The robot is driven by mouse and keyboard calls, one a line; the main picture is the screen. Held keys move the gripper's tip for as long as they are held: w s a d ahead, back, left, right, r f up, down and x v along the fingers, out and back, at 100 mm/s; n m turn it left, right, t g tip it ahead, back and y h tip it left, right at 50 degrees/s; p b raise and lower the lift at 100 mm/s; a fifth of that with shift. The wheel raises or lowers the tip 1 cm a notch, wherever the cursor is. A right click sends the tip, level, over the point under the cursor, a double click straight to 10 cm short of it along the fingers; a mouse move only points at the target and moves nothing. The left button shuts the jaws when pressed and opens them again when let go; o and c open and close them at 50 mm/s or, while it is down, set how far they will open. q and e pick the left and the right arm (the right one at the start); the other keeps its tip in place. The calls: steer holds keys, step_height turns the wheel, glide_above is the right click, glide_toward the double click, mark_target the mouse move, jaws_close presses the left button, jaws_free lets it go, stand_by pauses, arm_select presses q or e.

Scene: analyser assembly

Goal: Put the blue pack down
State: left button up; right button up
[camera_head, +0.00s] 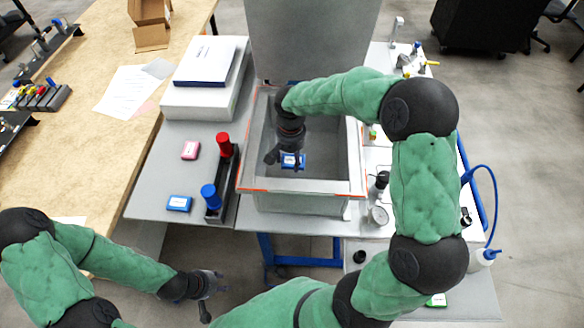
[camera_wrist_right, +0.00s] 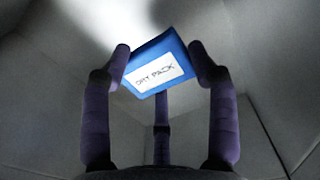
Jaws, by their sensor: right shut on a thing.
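A blue pack with a white label reading "DRY PACK" (camera_wrist_right: 158,66) is between the fingers of my right gripper (camera_wrist_right: 163,65). In the head view, this blue pack (camera_head: 293,162) and my right gripper (camera_head: 288,160) are inside the open grey box (camera_head: 257,150). The right gripper is shut on the pack, which looks tilted in the wrist view. I cannot tell how far the pack is from the box floor. My left gripper (camera_head: 209,292) is open and empty at the lower left, in front of the table and away from the box.
A second blue pack (camera_head: 178,203) and a pink pack (camera_head: 190,150) lie on the grey table. A black rack (camera_head: 216,214) with a red-capped and a blue-capped item stands beside the box. A raised lid (camera_head: 310,40) is behind it. A gauge (camera_head: 378,215) stands right.

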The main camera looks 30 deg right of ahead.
mark_target(291, 173)
steer(key=shift+f+b, duration=0.7)
steer(key=shift+f, duration=1.8)
steer(key=shift+f, duration=0.1)
steer(key=o, duration=1.1)
steer(key=shift+o, duration=0.2)
steer(key=shift+r, duration=0.2)
step_height(291, 173, up, 12)
steer(key=p, duration=0.3)
